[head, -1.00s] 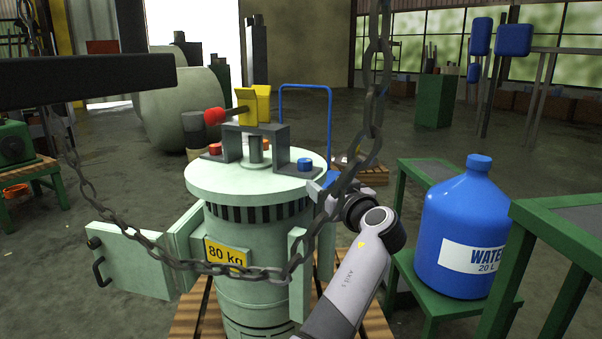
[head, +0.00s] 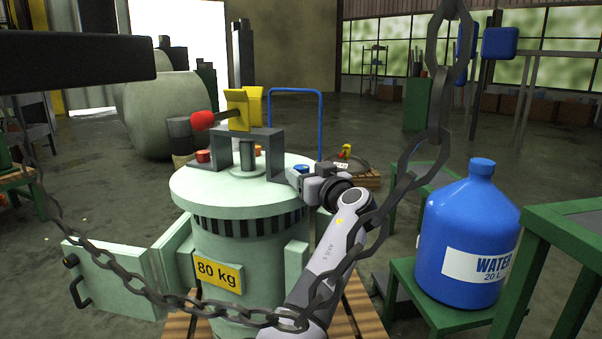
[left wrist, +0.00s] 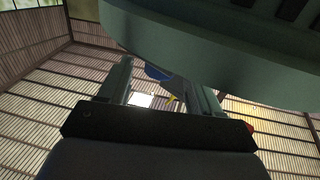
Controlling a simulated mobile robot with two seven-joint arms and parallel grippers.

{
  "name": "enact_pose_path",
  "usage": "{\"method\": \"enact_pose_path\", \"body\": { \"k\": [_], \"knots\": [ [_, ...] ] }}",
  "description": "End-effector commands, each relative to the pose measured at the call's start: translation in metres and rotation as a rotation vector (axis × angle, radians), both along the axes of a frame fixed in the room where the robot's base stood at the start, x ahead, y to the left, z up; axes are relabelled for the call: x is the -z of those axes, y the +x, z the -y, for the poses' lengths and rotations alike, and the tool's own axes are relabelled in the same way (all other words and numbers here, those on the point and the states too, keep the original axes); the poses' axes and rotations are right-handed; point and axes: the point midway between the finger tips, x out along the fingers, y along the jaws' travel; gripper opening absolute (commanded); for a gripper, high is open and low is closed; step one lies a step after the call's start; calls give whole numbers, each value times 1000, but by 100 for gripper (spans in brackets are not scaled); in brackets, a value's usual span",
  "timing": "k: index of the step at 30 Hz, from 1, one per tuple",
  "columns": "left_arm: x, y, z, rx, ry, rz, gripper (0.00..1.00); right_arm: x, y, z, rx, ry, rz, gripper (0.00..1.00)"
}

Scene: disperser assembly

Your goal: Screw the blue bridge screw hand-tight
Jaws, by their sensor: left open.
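The blue bridge screw (head: 301,169) sits at the right foot of the dark grey bridge (head: 275,150) on the pale green disperser lid (head: 215,183). The red screw (head: 203,156) is at the bridge's left foot. My left gripper (head: 298,180) is at the lid's right edge, right by the blue screw and partly covering it. Whether they touch cannot be told. In the left wrist view its two fingers (left wrist: 163,95) stand apart. A blue patch shows between them, too little to identify. My right gripper is not in view.
A dark chain (head: 405,185) hangs across the foreground, passing in front of my left arm. A blue water bottle (head: 468,235) stands on a green stand at the right. The vessel's green door (head: 110,275) hangs open at the left.

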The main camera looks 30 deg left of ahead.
Motion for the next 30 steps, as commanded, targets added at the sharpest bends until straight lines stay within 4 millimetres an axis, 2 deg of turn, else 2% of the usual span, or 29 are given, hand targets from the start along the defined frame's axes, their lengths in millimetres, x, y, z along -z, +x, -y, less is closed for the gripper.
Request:
{"method": "enact_pose_path", "body": {
  "k": [1, 7, 18, 19, 23, 24, 30],
  "knots": [
    [1, 4, -7, -2, -1, 1, 64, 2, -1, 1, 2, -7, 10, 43],
    [0, 15, -21, -1, 0, 0, 64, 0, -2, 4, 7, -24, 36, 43],
    [0, 18, -25, 0, -1, 0, 64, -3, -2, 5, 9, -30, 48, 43],
    [0, 18, -25, 0, -1, 0, 58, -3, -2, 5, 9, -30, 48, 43],
    [0, 18, -25, 0, -1, 0, 15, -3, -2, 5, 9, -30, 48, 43],
    [0, 18, -25, 0, -1, 0, 12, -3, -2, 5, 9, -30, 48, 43],
    [0, 18, -25, 8, 0, 0, 13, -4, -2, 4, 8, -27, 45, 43]
  ]
}}
